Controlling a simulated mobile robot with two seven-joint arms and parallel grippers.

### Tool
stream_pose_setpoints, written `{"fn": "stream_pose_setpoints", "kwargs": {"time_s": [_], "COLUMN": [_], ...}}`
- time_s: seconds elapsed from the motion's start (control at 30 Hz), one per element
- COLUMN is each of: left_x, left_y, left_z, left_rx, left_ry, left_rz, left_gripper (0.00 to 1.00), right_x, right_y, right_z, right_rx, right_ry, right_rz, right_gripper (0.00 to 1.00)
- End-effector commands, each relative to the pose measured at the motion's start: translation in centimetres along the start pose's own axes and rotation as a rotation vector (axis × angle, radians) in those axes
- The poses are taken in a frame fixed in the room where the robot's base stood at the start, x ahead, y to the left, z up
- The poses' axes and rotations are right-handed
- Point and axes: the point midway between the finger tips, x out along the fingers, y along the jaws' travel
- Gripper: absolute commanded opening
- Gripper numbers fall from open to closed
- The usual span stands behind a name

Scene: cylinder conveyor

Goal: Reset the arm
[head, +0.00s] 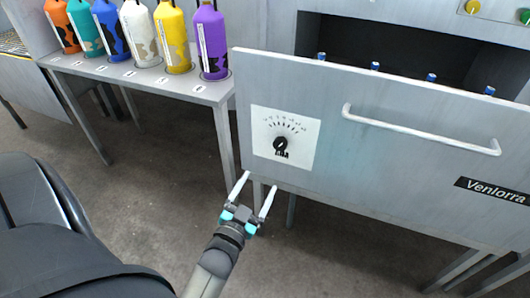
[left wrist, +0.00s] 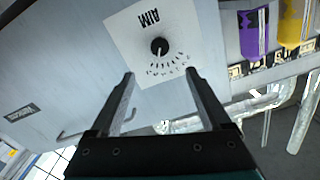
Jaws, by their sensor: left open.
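My left gripper (head: 256,194) is open and empty in the head view, just below the lower left corner of the grey machine's front panel (head: 400,165). In the left wrist view its two fingers (left wrist: 163,98) are spread wide with nothing between them. The panel's white dial plate (head: 305,123) with its black knob (head: 280,145) is just above the gripper. The knob (left wrist: 159,46) also shows beyond the fingertips in the left wrist view. Whether the fingers touch the panel is unclear, but they seem apart from it. My right gripper is in neither view.
A white bar handle (head: 420,133) sticks out of the panel. A grey bench (head: 150,86) at the left holds a row of coloured cylinders, the purple one (head: 211,42) nearest the panel. Small blue-topped items (head: 375,67) show behind the panel's top edge. The floor (head: 140,195) around my arm is clear.

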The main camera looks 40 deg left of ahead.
Motion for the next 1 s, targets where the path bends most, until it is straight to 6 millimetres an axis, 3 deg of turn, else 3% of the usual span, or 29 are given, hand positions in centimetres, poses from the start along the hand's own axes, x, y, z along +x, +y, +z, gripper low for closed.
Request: {"fn": "stream_pose_setpoints", "kwargs": {"time_s": [0.33,0.47,0.53,0.67,0.8,1.0], "left_x": [-0.2,-1.4,-3.1,-8.1,-15.6,-27.2], "left_y": [0.9,3.9,6.1,9.8,11.8,10.5], "left_z": [0.8,3.7,6.1,10.6,14.7,18.4], "left_rx": [-0.016,-0.056,-0.076,-0.088,-0.063,0.025], "left_ry": [-0.044,-0.189,-0.308,-0.547,-0.810,-1.157], "left_rz": [0.024,0.102,0.162,0.279,0.393,0.512], "left_gripper": [0.81,0.81,0.81,0.81,0.81,0.81], "right_x": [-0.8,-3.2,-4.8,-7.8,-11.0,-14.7], "right_y": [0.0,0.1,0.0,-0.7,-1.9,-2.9], "right_z": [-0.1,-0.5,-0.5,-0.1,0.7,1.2], "right_rx": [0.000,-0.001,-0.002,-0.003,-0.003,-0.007], "right_ry": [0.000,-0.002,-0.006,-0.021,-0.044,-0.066], "right_rz": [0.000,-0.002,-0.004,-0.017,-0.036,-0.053], "right_gripper": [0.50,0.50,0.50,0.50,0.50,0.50]}}
